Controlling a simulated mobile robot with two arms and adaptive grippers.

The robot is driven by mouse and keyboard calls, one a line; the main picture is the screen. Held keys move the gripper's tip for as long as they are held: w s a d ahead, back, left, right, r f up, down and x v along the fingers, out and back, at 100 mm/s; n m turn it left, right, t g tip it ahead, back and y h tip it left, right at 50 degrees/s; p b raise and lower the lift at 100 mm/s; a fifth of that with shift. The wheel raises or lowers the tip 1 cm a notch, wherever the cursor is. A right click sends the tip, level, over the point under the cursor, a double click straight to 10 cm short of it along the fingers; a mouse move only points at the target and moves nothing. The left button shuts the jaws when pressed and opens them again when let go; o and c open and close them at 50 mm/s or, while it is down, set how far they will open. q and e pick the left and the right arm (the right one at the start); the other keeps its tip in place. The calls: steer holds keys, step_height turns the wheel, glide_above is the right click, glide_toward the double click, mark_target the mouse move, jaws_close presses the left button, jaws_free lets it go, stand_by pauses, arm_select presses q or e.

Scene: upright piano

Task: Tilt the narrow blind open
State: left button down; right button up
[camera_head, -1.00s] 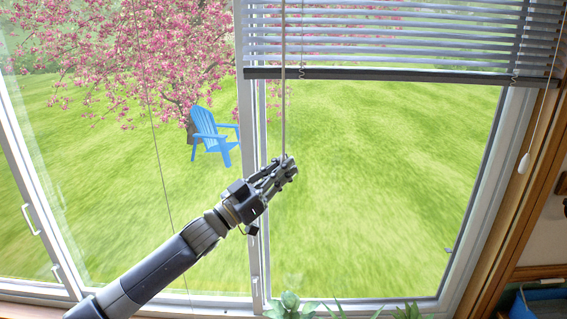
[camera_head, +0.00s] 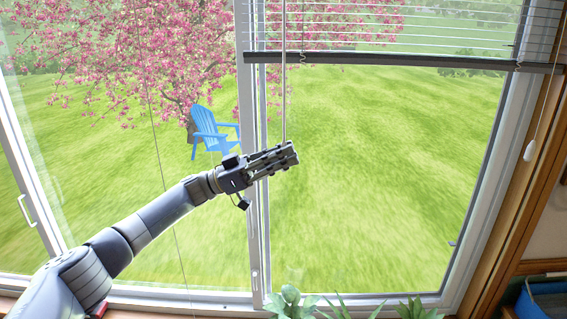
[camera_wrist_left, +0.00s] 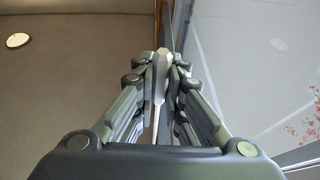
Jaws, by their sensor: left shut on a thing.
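The narrow blind (camera_head: 400,25) hangs over the upper part of the right window pane. Its slats show as thin lines with the trees and lawn visible between them. Its dark bottom rail (camera_head: 400,61) is level with the top of the lawn. The tilt wand (camera_head: 284,95) hangs down in front of the blind's left end. My left gripper (camera_head: 287,155) is shut on the wand's lower end. In the left wrist view the wand's pale faceted tip (camera_wrist_left: 161,75) stands between the two fingers. My right gripper is not in view.
A pull cord with a white knob (camera_head: 530,150) hangs at the right by the wooden window frame (camera_head: 520,180). Green plants (camera_head: 290,300) stand along the sill below my gripper. A blue chair (camera_head: 212,130) is outside behind the glass.

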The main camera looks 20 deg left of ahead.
arm_select(q)
steer(key=shift+m+g+h, duration=0.3)
steer(key=shift+g, duration=0.2)
steer(key=c, duration=1.7)
jaws_free()
steer(key=shift+o, duration=0.2)
steer(key=v, duration=1.2)
steer(key=shift+r, duration=0.1)
